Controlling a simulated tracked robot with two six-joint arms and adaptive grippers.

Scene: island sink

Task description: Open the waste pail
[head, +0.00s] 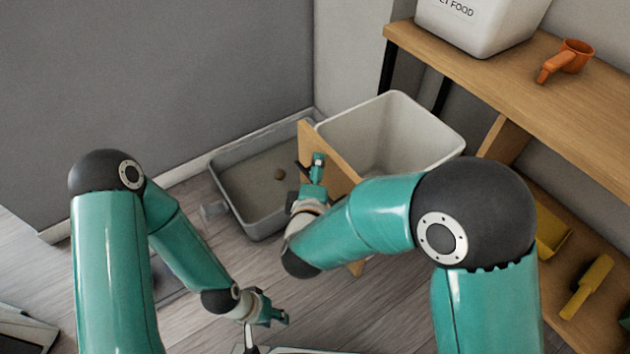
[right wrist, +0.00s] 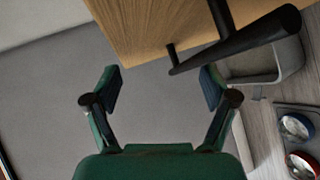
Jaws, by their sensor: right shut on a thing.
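The waste pail (head: 432,122) is a white open-topped bin behind a wooden front panel (head: 345,176). It stands out from under the wooden counter, and its inside shows in the head view.
A grey tray (head: 232,192) with a small brown lump lies on the floor left of the panel. A pet food bin (head: 478,28) and an orange scoop (head: 568,56) stand on the counter. Yellow tools (head: 588,286) lie on the lower shelf.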

